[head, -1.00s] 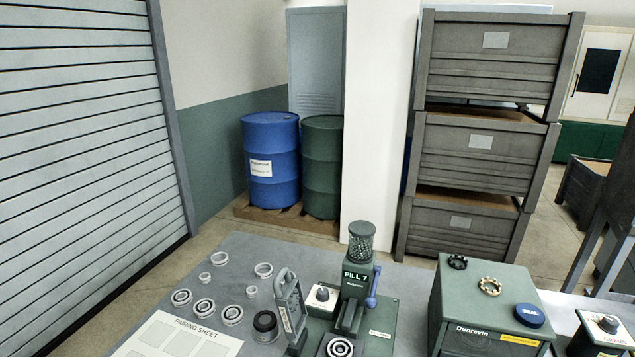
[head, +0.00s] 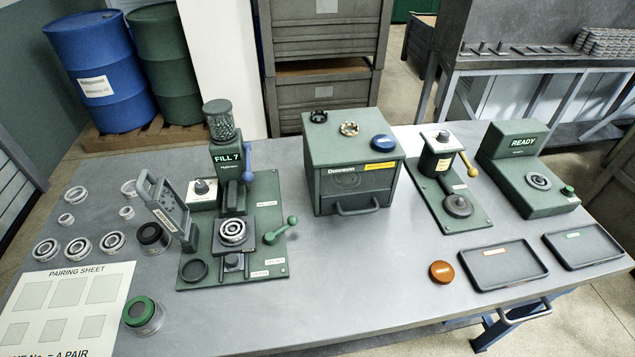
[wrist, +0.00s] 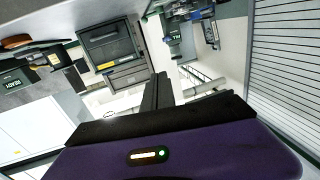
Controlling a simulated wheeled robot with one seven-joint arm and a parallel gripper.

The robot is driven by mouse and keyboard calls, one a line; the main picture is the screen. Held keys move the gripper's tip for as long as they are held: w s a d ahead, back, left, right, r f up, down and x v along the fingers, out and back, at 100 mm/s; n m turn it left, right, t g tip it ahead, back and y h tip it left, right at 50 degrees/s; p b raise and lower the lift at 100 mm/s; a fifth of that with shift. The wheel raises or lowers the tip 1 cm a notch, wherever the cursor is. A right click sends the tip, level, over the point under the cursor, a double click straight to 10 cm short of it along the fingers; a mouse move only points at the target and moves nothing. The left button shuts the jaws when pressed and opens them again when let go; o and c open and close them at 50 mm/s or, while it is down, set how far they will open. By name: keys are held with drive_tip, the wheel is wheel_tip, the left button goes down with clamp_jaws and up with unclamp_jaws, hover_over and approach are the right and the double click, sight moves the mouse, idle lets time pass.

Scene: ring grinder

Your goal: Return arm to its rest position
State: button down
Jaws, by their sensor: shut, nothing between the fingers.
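My gripper (wrist: 160,85) shows in the wrist view, with a purple body and dark fingers. The fingers are together with nothing between them. The wrist view is upside down, with the bench and its machines at the top. The gripper appears clear of them and touches nothing that I can see. My arm and gripper do not show in the head view.
The grey bench (head: 330,290) carries a FILL 7 station (head: 228,170), a green Dunrevin box (head: 350,165), a press with a yellow lever (head: 440,165) and a READY unit (head: 525,170). Several rings and a pairing sheet (head: 68,300) lie left. Two trays (head: 503,265) lie right.

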drive_tip(key=s+d+m+g+h+b, duration=0.1)
drive_tip(key=s+d+m+h+b, duration=0.1)
drive_tip(key=s+d+m+h, duration=0.2)
drive_tip(key=s+d+h, duration=0.3)
drive_tip(key=s+d, duration=0.5)
drive_tip(key=d, duration=0.4)
drive_tip(key=shift+s+f+g, duration=0.3)
drive_tip(key=shift+f, duration=0.05)
